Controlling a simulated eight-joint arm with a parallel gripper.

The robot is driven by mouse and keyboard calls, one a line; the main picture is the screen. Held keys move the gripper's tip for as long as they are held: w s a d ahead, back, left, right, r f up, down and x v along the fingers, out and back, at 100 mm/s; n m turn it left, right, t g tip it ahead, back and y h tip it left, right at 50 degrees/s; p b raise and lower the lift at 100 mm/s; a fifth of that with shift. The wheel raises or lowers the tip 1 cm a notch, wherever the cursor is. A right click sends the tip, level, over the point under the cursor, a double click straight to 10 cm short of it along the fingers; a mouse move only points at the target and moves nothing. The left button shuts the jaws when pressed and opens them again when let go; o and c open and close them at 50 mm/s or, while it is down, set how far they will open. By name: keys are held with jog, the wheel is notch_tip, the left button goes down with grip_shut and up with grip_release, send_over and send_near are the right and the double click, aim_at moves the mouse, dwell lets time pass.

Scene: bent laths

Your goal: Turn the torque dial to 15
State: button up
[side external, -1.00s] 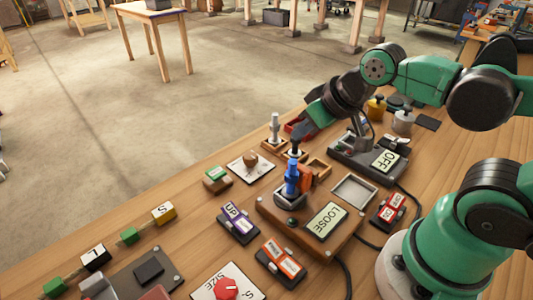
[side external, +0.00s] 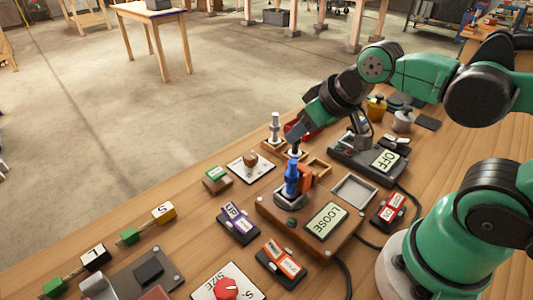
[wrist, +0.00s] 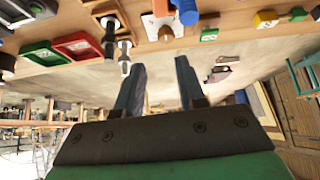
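A white plate with a brown knob (side external: 250,160) lies on the bench left of the blue tool; its marks are too small to read, so I cannot tell whether it is the torque dial. A red dial (side external: 226,288) on a plate marked SIZE sits at the bottom of the side view. My gripper (side external: 295,139) is above the bench, just behind the blue tool (side external: 292,180). In the wrist view its two fingers (wrist: 160,82) are apart, with nothing held between them.
A box reading OFF (side external: 386,160) stands to the right. Small sockets with upright pegs (side external: 275,127) are close to my gripper. Several label blocks line the front.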

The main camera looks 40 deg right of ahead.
jog(key=o, duration=0.3)
jog(key=shift+w+r+n, duration=0.25)
jog(key=shift+w+n, duration=0.15)
jog(key=shift+o, duration=0.8)
jog(key=w+n+g, duration=0.3)
jog(key=w+n, duration=0.2)
jog(key=w, duration=0.1)
jog(key=shift+a+f+n+g, duration=0.2)
jog(key=shift+f+n+g, duration=0.1)
jog(key=n+g, duration=0.3)
jog(key=n, duration=0.3)
send_over(250, 155)
notch_tip(250, 155, down, 6)
jog(key=shift+s+r, duration=0.15)
jog(key=shift+f, duration=3.1)
grip_shut()
